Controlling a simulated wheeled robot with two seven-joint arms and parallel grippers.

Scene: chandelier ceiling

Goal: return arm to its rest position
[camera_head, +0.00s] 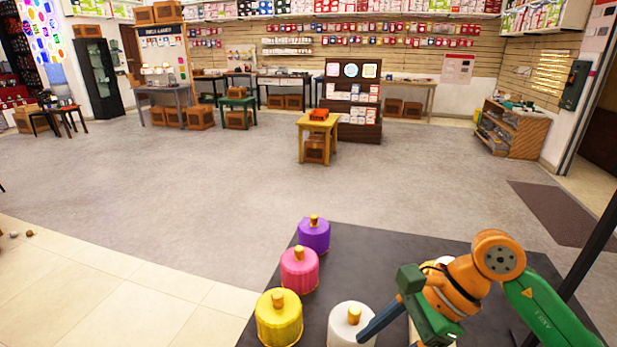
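My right arm comes in from the right edge in orange and green. Its gripper (380,322) is low over the dark table (375,250), beside and partly in front of a white cylinder (345,322). One dark blue finger shows clearly and points down to the left. The other finger is not clear, so I cannot tell the opening or whether anything is held. My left arm and gripper are out of view.
A purple cylinder (314,236), a pink one (299,272) and a yellow one (279,320) stand along the table's left side, each with a gold knob. Pale objects behind my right arm are mostly hidden. The floor (180,195) beyond the table is clear.

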